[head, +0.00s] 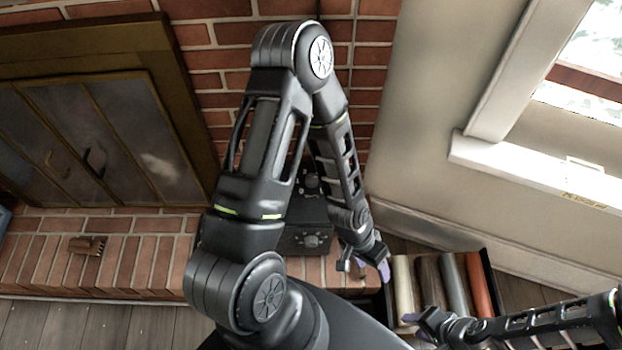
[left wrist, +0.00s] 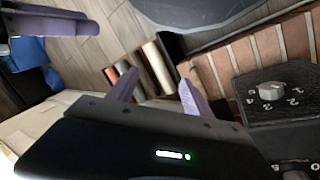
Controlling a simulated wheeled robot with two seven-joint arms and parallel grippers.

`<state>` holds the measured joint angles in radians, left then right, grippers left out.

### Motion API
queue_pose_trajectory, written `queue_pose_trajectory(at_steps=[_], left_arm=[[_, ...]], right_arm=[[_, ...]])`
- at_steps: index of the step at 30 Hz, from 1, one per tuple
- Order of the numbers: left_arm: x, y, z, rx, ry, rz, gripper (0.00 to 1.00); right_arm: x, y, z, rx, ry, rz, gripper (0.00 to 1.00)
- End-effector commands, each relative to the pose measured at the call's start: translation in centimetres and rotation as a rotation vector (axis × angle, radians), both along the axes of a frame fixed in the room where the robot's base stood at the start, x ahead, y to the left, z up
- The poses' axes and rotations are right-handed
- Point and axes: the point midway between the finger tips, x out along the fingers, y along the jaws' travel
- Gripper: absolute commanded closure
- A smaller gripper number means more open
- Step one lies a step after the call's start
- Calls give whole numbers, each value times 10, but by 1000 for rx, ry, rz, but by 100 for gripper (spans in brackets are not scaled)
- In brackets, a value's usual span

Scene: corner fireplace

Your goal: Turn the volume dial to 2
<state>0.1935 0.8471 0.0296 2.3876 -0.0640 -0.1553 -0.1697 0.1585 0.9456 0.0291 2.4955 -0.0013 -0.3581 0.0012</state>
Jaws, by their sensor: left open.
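The volume dial is a small grey knob (left wrist: 271,91) on a black box's top panel (left wrist: 290,75), ringed by white numerals, in the left wrist view. Where it points is too small to tell. In the head view the black box (head: 290,240) sits on the brick hearth, partly behind my left arm, with the dial (head: 311,241) showing. My left gripper (head: 364,268) is open and empty, right of the dial and apart from it. Its purple fingers (left wrist: 156,92) are spread in the left wrist view. My right gripper (head: 424,324) is lower right, away from the box; its jaw gap is unclear.
A dark crate with several rolls, one of them orange (head: 481,288), stands right of the hearth beside my grippers. A brown wooden object (head: 87,245) lies on the hearth (head: 130,265) at left. Glass fireplace doors (head: 95,140) and a brick wall (head: 378,55) stand behind.

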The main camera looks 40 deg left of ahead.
Motion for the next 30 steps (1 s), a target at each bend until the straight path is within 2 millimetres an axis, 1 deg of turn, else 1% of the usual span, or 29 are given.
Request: queue_pose_trajectory(at_steps=[1,2,3,5,6,8,9,11,12,15,16,18,21,24,30], left_arm=[[25,15,-21,14,-38,-56,41],[39,24,-24,23,-60,-104,41],[56,39,-29,40,-86,-171,41],[82,67,-32,75,-126,-281,41],[98,89,-32,104,-146,-355,41],[119,124,-28,153,-171,-467,41],[129,149,-23,187,-179,-539,41],[139,186,-12,239,-181,-637,41],[143,210,-3,270,-178,-694,41],[143,257,19,329,-155,-808,41],[142,268,26,343,-147,-833,41],[138,287,38,364,-129,-876,41],[134,301,50,377,-113,-911,41],[133,303,53,378,-108,-919,41],[133,302,53,376,-108,-918,41]], right_arm=[[0,0,-30,0,1,0,64],[0,0,-40,0,1,0,64],[0,0,-53,0,1,-1,64],[0,0,-75,-1,1,-1,64],[0,0,-90,-1,1,-1,64],[0,0,-112,-1,1,-1,64],[0,0,-125,-1,1,-1,64],[0,0,-143,-1,1,-1,64],[0,0,-154,-1,1,-1,64],[0,0,-173,-1,1,-2,64],[0,-1,-177,-1,1,-2,64],[0,-1,-183,-1,1,-2,64],[0,-1,-186,-1,1,-2,64],[0,-1,-184,-1,1,-1,64],[0,-1,-183,-1,1,-1,64]])
